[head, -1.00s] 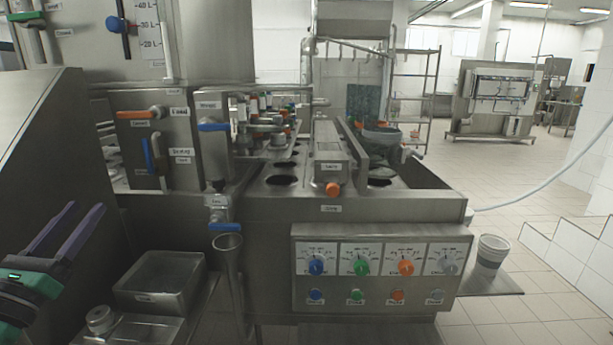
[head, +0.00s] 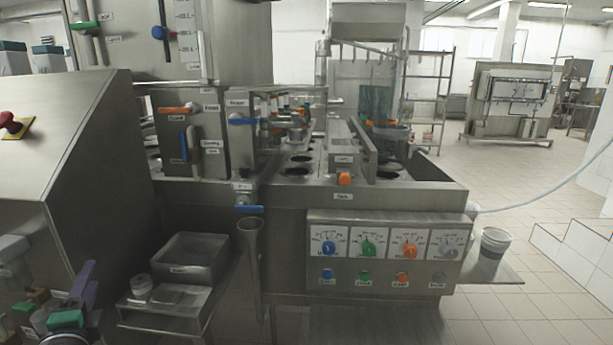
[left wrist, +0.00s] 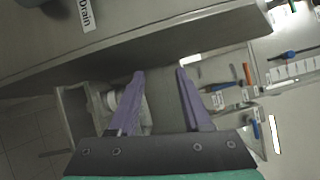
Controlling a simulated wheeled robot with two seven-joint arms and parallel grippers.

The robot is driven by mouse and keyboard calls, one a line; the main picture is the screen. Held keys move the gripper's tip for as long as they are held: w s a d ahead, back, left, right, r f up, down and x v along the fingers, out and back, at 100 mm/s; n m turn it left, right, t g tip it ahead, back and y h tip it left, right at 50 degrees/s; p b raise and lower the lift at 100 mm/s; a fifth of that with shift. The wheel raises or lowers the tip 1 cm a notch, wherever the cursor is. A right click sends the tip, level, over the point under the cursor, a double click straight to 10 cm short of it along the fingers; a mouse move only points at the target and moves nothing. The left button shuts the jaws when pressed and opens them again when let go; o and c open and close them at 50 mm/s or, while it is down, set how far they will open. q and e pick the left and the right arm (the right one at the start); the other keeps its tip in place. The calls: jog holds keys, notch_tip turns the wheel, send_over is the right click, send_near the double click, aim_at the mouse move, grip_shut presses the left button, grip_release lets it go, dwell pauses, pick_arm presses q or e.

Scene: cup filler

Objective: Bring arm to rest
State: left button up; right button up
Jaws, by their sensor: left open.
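My left gripper (head: 84,278) is at the lower left of the head view, in front of the sloped steel panel. Its two purple fingers point upward there. In the left wrist view the fingers (left wrist: 160,76) stand apart with nothing held between them. My right gripper does not show in either view.
The sloped steel panel (head: 75,165) with a red button (head: 11,124) stands close to my left gripper. A steel tray (head: 190,258) and small stand are right of it. The cup machine's control panel (head: 383,252) is centre right. Open tiled floor lies farther right.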

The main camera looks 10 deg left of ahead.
pick_arm(q)
notch_tip(320, 180, down, 11)
jog(key=s+d+n+g+h, duration=0.2)
jog(key=d+n+g, duration=0.1)
jog(key=n+g, duration=0.25)
jog(key=s+d+f+n+g+h, duration=0.3)
jog(key=s+d+f+h, duration=0.15)
jog(key=d+f, duration=0.4)
jog(key=s+d+f+n+g+h, duration=0.35)
jog(key=s+d+f, duration=0.25)
jog(key=d+f, duration=0.3)
notch_tip(320, 180, down, 22)
jog(key=s+d+g, duration=0.1)
jog(key=s+g, duration=0.1)
jog(key=s, duration=0.1)
jog(key=s+a+f+g, duration=0.1)
jog(key=s+a+f, duration=0.1)
jog(key=s+f, duration=1.1)
jog(key=s+a+r+p, duration=0.1)
jog(key=s+r+p, duration=0.2)
jog(key=r+p, duration=1.1)
jog(key=shift+r+m+p, duration=0.3)
jog(key=shift+r+p, duration=0.1)
jog(key=shift+p, duration=0.75)
